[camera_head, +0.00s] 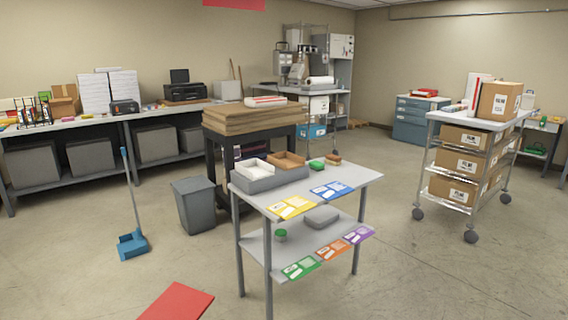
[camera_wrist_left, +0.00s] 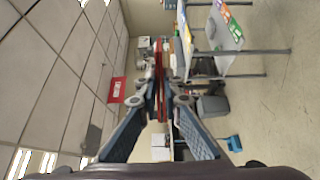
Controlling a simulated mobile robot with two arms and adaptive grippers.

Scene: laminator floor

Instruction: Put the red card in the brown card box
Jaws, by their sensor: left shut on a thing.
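The red card (camera_head: 175,302) shows at the bottom edge of the head view, in front of and to the left of the small grey table (camera_head: 350,178). In the left wrist view, my left gripper (camera_wrist_left: 160,92) is shut on the red card (camera_wrist_left: 159,60), which appears edge-on between the fingers. My left gripper is outside the head view. The brown card box (camera_head: 288,159) stands on the table top beside a white box (camera_head: 252,168), both at a grey holder (camera_head: 270,180). The card is well apart from the box. My right gripper is in neither view.
Yellow (camera_head: 291,207) and blue (camera_head: 332,190) cards lie along the table's front edge. A green item (camera_head: 316,165) sits right of the brown box. A grey bin (camera_head: 194,204), a blue dustpan (camera_head: 132,244) and a carton cart (camera_head: 470,160) stand around. The front floor is clear.

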